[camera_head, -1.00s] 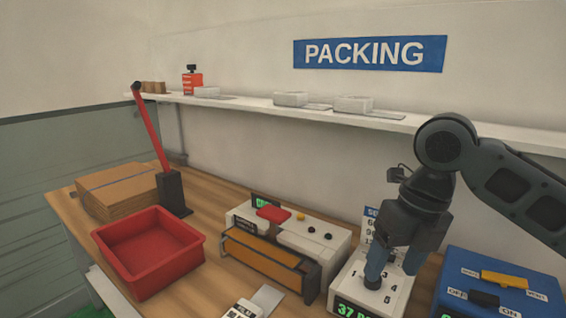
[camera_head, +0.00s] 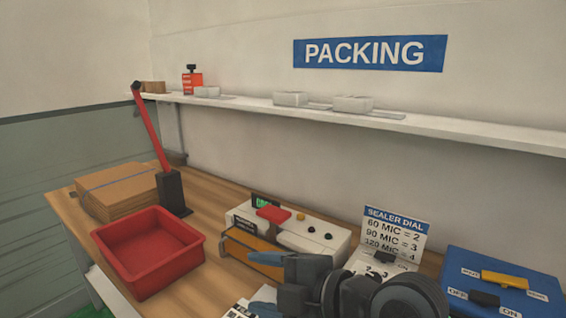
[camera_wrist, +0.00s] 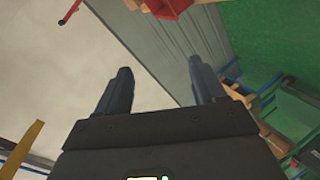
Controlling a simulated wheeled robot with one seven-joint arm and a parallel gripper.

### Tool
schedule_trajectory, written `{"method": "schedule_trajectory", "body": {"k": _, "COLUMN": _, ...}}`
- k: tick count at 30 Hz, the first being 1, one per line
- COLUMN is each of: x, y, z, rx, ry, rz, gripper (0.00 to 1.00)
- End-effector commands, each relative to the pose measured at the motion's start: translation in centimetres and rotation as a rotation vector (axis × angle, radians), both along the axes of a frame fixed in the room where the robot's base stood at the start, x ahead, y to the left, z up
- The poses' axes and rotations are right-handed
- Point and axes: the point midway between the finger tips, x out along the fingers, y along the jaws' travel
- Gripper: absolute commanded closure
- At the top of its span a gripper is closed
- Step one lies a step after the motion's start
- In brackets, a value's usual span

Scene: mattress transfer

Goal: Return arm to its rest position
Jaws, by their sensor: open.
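My gripper (camera_head: 264,284) is at the bottom middle of the head view, pointing left, in front of the sealer machine (camera_head: 325,238). Its two blue-grey fingers are apart with nothing between them. In the wrist view the gripper (camera_wrist: 160,68) also shows open and empty, with the wall and floor beyond. The dial sign (camera_head: 394,232) reads "SEALER DIAL" with settings in MIC.
A red bin (camera_head: 150,280) stands on the wooden bench at left, by flat cardboard (camera_head: 118,188) and a red lever (camera_head: 150,125). A blue switch box (camera_head: 465,265) is at right. The shelf (camera_head: 440,130) runs along the wall above.

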Motion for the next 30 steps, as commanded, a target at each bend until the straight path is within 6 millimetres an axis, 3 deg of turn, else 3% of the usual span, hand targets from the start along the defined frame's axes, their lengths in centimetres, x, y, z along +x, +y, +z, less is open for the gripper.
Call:
{"method": "schedule_trajectory", "body": {"k": 5, "x": -2.1, "y": -0.2, "z": -1.7, "rx": 0.253, "ry": 0.143, "rz": -0.212, "gripper": 0.31}}
{"method": "schedule_trajectory", "body": {"k": 14, "x": -7.1, "y": -3.8, "z": -6.1, "rx": 0.599, "ry": 0.354, "rz": -0.568, "gripper": 0.31}}
{"method": "schedule_trajectory", "body": {"k": 24, "x": -16.8, "y": -10.4, "z": -11.2, "rx": 0.865, "ry": 0.497, "rz": -0.935, "gripper": 0.31}}
{"method": "schedule_trajectory", "body": {"k": 30, "x": -23.8, "y": -14.9, "z": -12.6, "rx": 0.959, "ry": 0.516, "rz": -1.101, "gripper": 0.31}}
